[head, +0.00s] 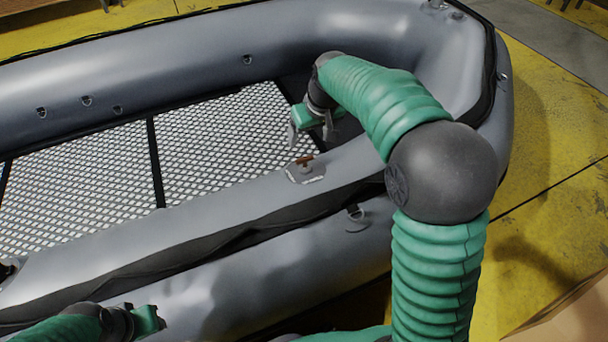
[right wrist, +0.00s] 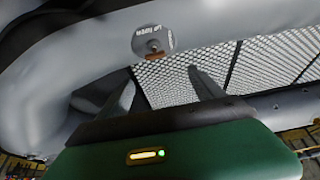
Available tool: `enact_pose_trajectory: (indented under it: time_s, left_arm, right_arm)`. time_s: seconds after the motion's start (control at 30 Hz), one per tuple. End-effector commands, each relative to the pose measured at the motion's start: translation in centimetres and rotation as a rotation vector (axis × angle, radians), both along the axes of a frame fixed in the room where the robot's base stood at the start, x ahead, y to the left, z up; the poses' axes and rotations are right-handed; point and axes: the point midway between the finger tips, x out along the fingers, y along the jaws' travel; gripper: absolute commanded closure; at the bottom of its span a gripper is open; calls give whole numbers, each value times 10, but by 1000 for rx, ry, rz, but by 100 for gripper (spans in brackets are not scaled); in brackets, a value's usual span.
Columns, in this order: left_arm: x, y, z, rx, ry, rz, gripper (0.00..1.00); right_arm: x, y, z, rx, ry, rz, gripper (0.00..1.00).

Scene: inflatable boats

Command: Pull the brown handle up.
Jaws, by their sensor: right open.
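The small brown handle (head: 305,160) sits on a round grey plate (head: 307,177) on the near tube of the grey inflatable boat (head: 210,200). In the right wrist view the handle (right wrist: 155,56) shows at the lower edge of its plate (right wrist: 153,38), which carries light lettering. My right gripper (head: 310,134) is open and empty over the boat's inside, just beyond the handle and not touching it. In the right wrist view its two fingers (right wrist: 165,92) stand apart, below the handle. My left gripper (head: 150,322) is at the lower left; its fingers cannot be made out.
The boat's floor (head: 215,135) has a white mesh pattern with dark bands. A ring fitting (head: 355,218) is on the boat's near outer side. Small fittings dot the far tube (head: 200,60). The yellow ground (head: 560,130) at the right is clear.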

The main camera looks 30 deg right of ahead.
Motion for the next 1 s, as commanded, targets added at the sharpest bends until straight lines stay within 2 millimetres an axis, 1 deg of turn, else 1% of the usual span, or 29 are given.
enact_pose_trajectory:
  time_s: [0.07,0.17,0.2,0.4,0.5,0.6,0.7,0.77,1.0]
  left_arm:
    - [0,0,-5,0,-1,1,64]
    - [0,0,-15,0,-2,0,64]
    - [0,0,-20,0,-1,0,64]
    - [0,0,-47,0,-1,0,64]
    - [0,0,-59,0,-1,0,64]
    - [0,0,-70,0,-1,0,64]
    - [0,0,-77,0,-1,0,64]
    - [0,0,-78,0,-1,-1,64]
    - [0,0,-78,0,-1,0,64]
  right_arm:
    - [3,-4,-10,3,2,-2,24]
    - [10,-7,-31,9,3,-2,24]
    - [14,-8,-42,9,5,-3,24]
    - [34,-12,-94,13,4,-3,24]
    - [44,-13,-118,13,3,-3,24]
    - [52,-13,-138,13,2,-3,24]
    - [59,-13,-151,13,1,-3,24]
    - [61,-14,-155,13,1,-3,24]
    - [63,-13,-157,13,1,-3,24]
